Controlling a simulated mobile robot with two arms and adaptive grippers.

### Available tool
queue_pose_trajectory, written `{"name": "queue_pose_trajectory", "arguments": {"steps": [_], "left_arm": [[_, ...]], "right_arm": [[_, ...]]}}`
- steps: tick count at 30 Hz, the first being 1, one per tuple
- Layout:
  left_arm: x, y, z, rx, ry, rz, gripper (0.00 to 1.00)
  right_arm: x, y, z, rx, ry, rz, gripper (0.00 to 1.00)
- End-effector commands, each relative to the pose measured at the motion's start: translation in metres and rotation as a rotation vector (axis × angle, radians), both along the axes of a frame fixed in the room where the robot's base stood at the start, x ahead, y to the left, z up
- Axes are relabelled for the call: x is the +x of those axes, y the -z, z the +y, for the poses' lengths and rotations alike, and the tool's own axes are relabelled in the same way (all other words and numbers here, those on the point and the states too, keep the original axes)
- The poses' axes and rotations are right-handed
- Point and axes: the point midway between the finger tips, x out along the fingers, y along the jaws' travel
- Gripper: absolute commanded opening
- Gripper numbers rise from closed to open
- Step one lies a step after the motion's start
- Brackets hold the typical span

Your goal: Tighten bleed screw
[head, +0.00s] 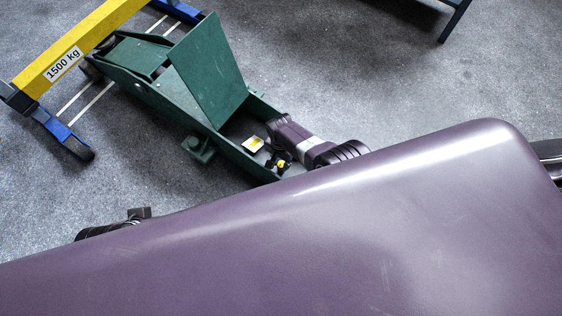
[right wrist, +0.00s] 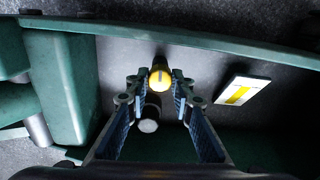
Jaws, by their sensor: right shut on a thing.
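The bleed screw has a round yellow head with a slot line, seen in the right wrist view (right wrist: 160,80) and as a small yellow spot in the head view (head: 281,164). It sits inside the green trolley jack (head: 160,96), near the end of its open frame. My right gripper (head: 280,160) reaches down into the frame; in the right wrist view (right wrist: 160,90) its two fingertips are closed in on either side of the yellow head. The screw's shank is hidden. A bit of my left arm shows at the lower left, but its fingers do not.
A white plate with a yellow mark (head: 253,144) lies in the jack frame beside the screw. A dark cylinder with a pale end (right wrist: 149,122) is just below the screw. A yellow beam marked 1500 kg (head: 75,52) stands at left.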

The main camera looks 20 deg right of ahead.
Motion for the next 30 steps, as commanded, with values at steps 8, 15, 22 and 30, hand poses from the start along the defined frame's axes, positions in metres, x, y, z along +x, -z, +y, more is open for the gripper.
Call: {"name": "queue_pose_trajectory", "arguments": {"steps": [8,15,22,30], "left_arm": [[0.0001,-0.0007,0.0000,0.000,0.000,0.000,0.41],[0.0001,-0.0007,-0.0001,0.000,0.000,0.000,0.41],[0.0001,-0.0007,-0.0001,0.000,0.000,0.000,0.41],[0.0001,-0.0003,0.0000,0.000,0.000,0.000,0.41]], "right_arm": [[-0.0013,-0.0006,-0.0002,-0.002,0.069,0.005,0.00],[-0.0011,-0.0007,-0.0001,-0.002,0.080,0.005,0.00],[-0.0009,-0.0007,-0.0002,-0.001,0.079,0.004,0.23],[-0.0004,-0.0004,-0.0002,-0.001,0.078,0.002,0.39]]}}
